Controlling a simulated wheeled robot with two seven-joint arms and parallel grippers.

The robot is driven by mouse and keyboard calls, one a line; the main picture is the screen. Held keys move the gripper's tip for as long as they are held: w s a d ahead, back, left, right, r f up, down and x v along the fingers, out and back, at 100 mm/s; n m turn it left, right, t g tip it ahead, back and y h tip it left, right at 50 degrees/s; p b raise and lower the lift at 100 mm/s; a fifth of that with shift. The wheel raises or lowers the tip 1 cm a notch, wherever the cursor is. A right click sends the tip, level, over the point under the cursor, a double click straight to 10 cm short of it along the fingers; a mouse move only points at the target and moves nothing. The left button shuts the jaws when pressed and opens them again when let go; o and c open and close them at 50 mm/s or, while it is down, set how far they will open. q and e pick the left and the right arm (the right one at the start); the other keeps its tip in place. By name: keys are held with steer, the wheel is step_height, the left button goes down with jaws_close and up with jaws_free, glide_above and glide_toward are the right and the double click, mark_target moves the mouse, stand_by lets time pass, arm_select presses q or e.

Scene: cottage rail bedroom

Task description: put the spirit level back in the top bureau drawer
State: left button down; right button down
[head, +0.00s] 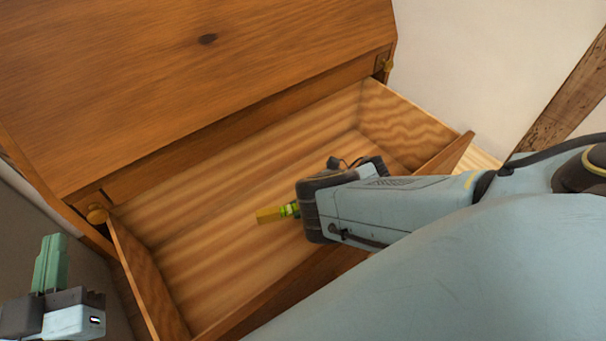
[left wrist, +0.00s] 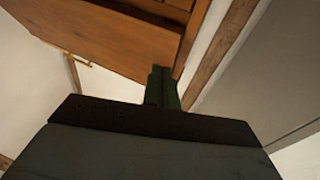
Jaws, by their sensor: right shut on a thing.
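The spirit level (head: 271,215) shows as a short yellow piece sticking out of my right gripper (head: 291,209), whose jaws are shut on it. The rest of it is hidden by the gripper. They are over the inside of the open top bureau drawer (head: 210,215); I cannot tell whether the level touches the drawer floor. My left gripper (head: 51,262) is at the lower left, outside the drawer, its green fingers together with nothing seen between them. Those fingers also show in the left wrist view (left wrist: 161,88).
The wooden bureau (head: 200,70) has its sloping front above the drawer. The drawer's visible floor is bare. Its side walls and front panel (head: 285,295) stand around it; my right arm covers part of the front. A white wall and timber post (head: 565,95) are at the right.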

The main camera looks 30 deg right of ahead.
steer(key=shift+f, duration=0.15)
steer(key=c, duration=1.3)
jaws_free()
arm_select(q)
steer(key=shift+d+r+t+h, duration=0.1)
steer(key=shift+r+t+h, duration=0.2)
steer(key=shift+r, duration=0.25)
arm_select(e)
steer(key=shift+r, duration=0.2)
steer(key=shift+s+d+r+p, duration=0.1)
steer(key=shift+d+r+p, duration=0.1)
steer(key=shift+r+p, duration=0.45)
steer(key=shift+p+v, duration=0.75)
steer(key=shift+v, duration=0.4)
arm_select(q)
steer(key=s+a+f+g+y+p, duration=0.1)
steer(key=s+a+f+g+y, duration=0.1)
steer(key=s+f+g, duration=0.4)
steer(key=s+a+f+g+y+p, duration=0.1)
steer(key=s+a+f+g+y, duration=0.2)
steer(key=s+a+f+g, duration=0.2)
step_height(320, 180, down, 6)
steer(key=s+g, duration=0.1)
steer(key=g, duration=0.2)
steer(key=shift+r+n, duration=0.25)
steer(key=shift+n, duration=0.15)
arm_select(e)
steer(key=v, duration=0.4)
steer(key=shift+s+d, duration=0.1)
steer(key=shift+d, duration=0.2)
